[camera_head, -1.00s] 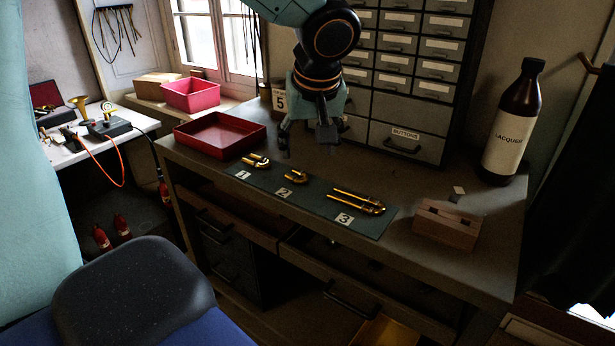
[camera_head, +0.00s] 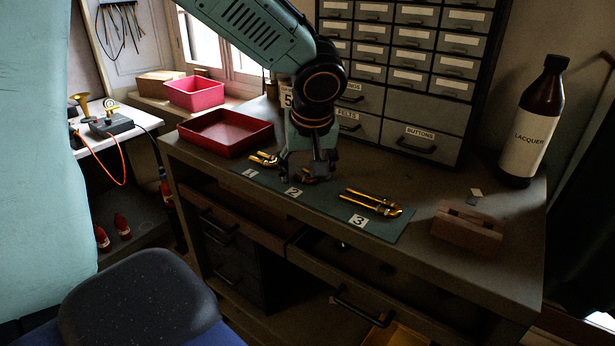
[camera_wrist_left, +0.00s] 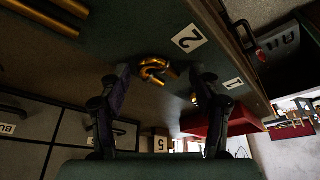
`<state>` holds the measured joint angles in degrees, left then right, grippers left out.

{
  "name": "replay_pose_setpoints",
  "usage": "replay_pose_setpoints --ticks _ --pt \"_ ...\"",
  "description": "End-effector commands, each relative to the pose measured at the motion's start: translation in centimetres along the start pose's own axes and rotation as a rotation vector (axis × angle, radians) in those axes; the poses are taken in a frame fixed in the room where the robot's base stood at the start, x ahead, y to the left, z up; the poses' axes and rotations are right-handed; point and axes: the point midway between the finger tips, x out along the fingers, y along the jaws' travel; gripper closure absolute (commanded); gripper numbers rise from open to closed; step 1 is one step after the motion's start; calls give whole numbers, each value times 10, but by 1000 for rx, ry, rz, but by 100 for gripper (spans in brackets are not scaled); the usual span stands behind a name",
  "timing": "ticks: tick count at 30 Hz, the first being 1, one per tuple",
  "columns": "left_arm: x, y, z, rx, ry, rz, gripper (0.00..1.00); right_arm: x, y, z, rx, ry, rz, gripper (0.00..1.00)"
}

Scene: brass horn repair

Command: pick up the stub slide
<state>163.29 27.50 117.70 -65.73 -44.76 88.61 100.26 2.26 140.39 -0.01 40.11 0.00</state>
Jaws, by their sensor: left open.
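Three brass slides lie on a dark green mat (camera_head: 330,207) with number cards. The short bent one by card 2 (camera_head: 306,177), whose short size fits the stub slide, is partly hidden by my left gripper (camera_head: 309,166). In the left wrist view this short slide (camera_wrist_left: 154,69) shows between the open fingers (camera_wrist_left: 158,78), near the tips; contact cannot be told. A second slide (camera_head: 263,159) lies by card 1, and a longer two-legged slide (camera_head: 372,203) lies by card 3. My right gripper is not in view.
A red tray (camera_head: 227,148) stands left behind the mat. A drawer cabinet (camera_head: 425,118) is at the back. A wooden block (camera_head: 466,231) and a brown lacquer bottle (camera_head: 531,130) are at the right. The bench right of the mat has some free room.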

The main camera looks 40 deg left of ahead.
Motion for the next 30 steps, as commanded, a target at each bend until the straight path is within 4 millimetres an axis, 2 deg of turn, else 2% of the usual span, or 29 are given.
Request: replay_pose_setpoints --ticks 2,18,23,30 --pt "0 0 0 0 1 0 37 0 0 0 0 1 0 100" --pt "0 0 1 1 -1 -1 83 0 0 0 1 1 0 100" --pt "0 0 1 2 -3 -1 89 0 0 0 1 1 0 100" --pt "0 0 2 1 -3 -1 89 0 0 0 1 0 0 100"
